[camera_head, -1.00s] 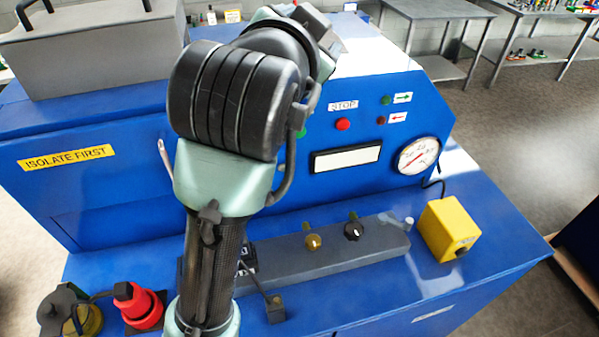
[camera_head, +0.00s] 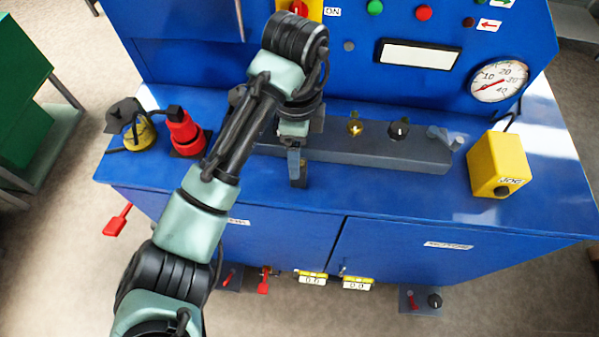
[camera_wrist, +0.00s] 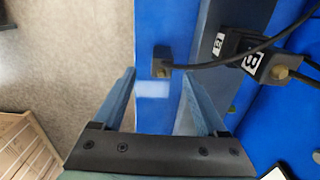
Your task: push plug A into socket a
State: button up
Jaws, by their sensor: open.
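In the wrist view a small dark plug (camera_wrist: 161,66) with a black cable lies on the blue bench top; no letter shows on it, so I cannot confirm it is plug A. My gripper (camera_wrist: 158,82) is open, its two fingers on either side of the view with the plug between and slightly beyond their tips. Socket a, by its small white label (camera_wrist: 219,44), is on the grey strip to the right. A dark plug marked B (camera_wrist: 251,61) sits at that strip. In the head view my gripper (camera_head: 296,170) points down at the strip's front and hides most of this area.
A yellow box (camera_head: 497,166) stands right. A red connector (camera_head: 184,132) and a yellow-black one (camera_head: 139,131) stand left. The blue panel rises behind.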

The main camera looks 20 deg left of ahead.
notch_tip(320, 180, down, 3)
jog(key=shift+d+r+b, duration=0.1)
jog(key=shift+b, duration=0.45)
jog(key=shift+w+f+p, duration=0.1)
jog(key=shift+f+p, duration=0.1)
jog(key=shift+p, duration=0.6)
jog(key=shift+f, duration=1.35)
grip_shut()
